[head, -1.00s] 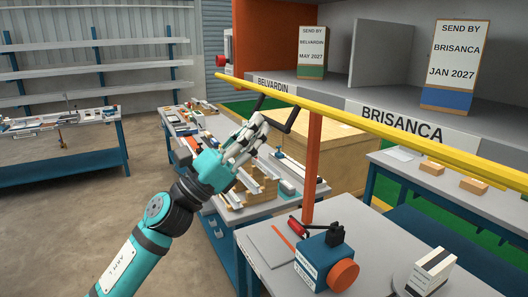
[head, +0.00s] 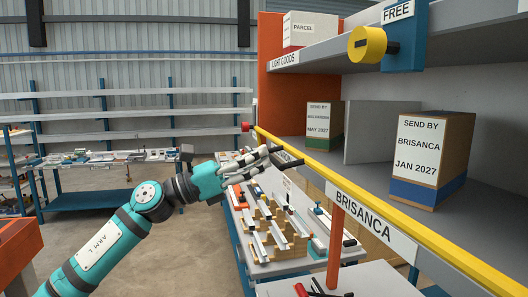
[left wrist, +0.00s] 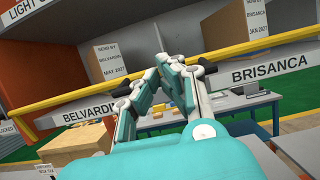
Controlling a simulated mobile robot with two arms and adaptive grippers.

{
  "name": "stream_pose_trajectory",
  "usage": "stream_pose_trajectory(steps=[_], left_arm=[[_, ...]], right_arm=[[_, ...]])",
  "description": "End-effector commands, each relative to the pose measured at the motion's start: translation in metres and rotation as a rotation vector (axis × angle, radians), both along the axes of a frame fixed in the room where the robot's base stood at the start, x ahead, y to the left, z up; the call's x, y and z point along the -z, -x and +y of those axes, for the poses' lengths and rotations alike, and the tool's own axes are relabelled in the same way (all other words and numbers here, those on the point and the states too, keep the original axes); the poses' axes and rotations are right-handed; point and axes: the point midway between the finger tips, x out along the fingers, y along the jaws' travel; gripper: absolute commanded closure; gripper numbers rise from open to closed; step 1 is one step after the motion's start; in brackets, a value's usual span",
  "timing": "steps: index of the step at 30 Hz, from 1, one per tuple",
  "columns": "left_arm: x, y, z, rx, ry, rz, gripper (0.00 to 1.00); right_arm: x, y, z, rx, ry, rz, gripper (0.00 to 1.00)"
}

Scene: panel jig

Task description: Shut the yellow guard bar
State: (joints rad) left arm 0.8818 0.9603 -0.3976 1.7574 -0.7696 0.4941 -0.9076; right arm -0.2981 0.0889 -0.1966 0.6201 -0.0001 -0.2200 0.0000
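The yellow guard bar (head: 398,213) runs slantwise in front of the grey shelf in the head view, from the middle toward the bottom right. It also crosses the left wrist view (left wrist: 62,101). A black handle (head: 291,160) sticks out from the bar. My left gripper (head: 273,155) is at this handle, its fingertips drawn together around it. In the left wrist view the fingertips (left wrist: 164,66) nearly meet in front of the bar and partly hide the handle. My right gripper is not in view.
An orange post (head: 336,240) stands under the bar. A bench with wooden fixtures (head: 270,228) lies below my left gripper. Cartons (head: 430,160) stand on the shelf behind the bar. A blue box with a yellow knob (head: 368,44) hangs above.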

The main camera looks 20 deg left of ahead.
Motion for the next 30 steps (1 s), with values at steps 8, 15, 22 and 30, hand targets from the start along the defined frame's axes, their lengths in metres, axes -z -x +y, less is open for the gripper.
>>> stream_pose_trajectory(steps=[8,15,22,30], left_arm=[[-0.003,-0.002,-0.003,0.008,-0.067,0.054,1.0],[-0.001,-0.003,-0.003,0.009,-0.079,0.06,1.0],[0.0,-0.003,-0.004,0.009,-0.079,0.062,1.0],[0.01,-0.002,-0.002,0.011,-0.079,0.062,1.0]], right_arm=[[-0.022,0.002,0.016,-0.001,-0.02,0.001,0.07],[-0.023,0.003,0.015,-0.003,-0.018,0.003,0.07],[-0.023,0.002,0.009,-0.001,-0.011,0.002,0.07],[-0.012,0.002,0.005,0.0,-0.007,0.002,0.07]])
